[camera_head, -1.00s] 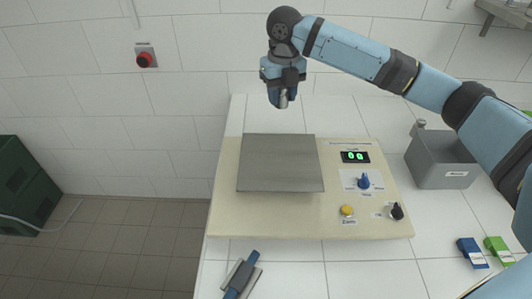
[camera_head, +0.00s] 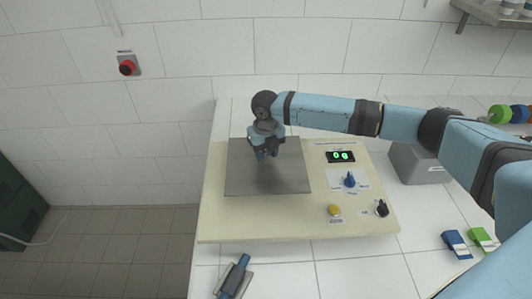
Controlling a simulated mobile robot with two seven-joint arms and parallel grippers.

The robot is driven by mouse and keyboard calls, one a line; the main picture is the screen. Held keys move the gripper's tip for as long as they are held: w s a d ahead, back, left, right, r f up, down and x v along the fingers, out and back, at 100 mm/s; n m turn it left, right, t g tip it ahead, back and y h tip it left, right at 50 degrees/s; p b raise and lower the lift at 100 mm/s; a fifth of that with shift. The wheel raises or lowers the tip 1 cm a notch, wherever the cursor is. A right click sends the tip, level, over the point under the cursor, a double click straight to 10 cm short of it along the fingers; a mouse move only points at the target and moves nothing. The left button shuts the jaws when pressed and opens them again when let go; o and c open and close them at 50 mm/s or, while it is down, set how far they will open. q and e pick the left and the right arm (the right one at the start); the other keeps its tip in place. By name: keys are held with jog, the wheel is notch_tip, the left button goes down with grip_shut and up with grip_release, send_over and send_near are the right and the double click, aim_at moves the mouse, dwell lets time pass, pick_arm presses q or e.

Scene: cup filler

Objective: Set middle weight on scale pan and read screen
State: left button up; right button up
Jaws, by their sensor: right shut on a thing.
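The scale has a cream base (camera_head: 250,226) on the white tiled table, with a square grey metal pan (camera_head: 290,182) at its upper left. Its small black screen (camera_head: 341,157) shows green digits that look like 00. My right gripper (camera_head: 266,157) points down over the upper middle of the pan. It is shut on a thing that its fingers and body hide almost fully. I cannot tell whether that thing touches the pan. My left gripper is not in view.
The base carries a blue knob (camera_head: 349,180), a yellow button (camera_head: 334,210) and a black knob (camera_head: 381,208). Blue (camera_head: 455,243) and green (camera_head: 482,239) blocks lie at right. A blue-handled tool (camera_head: 236,276) lies in front.

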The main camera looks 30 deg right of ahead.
jog(key=shift+f, duration=0.4)
jog(key=shift+f, duration=0.1)
jog(key=o, duration=1)
notch_tip(320, 180, up, 12)
jog(key=shift+r+b, duration=0.15)
jog(key=shift+b, duration=0.45)
